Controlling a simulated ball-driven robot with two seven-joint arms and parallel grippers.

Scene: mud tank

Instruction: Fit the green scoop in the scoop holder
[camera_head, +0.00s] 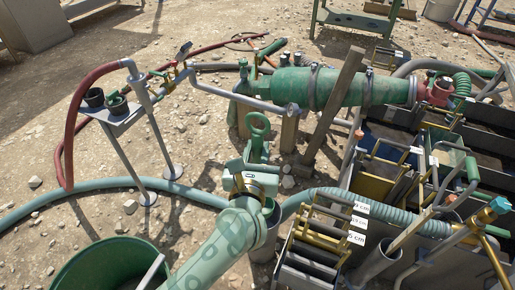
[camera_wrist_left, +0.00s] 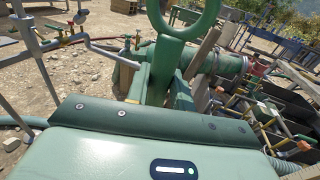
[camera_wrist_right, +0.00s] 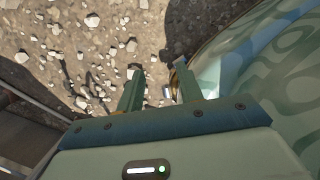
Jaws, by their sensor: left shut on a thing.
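The green scoop (camera_head: 257,128) stands with its ring handle up in the head view. In the left wrist view its ring handle (camera_wrist_left: 190,22) rises beyond my left gripper. My left gripper (camera_head: 255,164) is shut on the scoop below the ring; its fingers (camera_wrist_left: 155,85) show in the left wrist view. The scoop's lower part is mostly hidden behind my gripper. A grey cup-like tube (camera_head: 265,240) stands just below it, with green at its mouth; I cannot tell whether this is the holder or whether the scoop is inside. My right gripper (camera_wrist_right: 157,92) is open and empty over stony ground.
A large green bucket (camera_head: 112,262) stands at the lower left. A teal hose (camera_head: 110,185) crosses the ground. A small stand (camera_head: 115,115) holds two dark cups. A green pump (camera_head: 330,88) lies behind. A crowded rack of plates and tubes (camera_head: 400,160) fills the right side.

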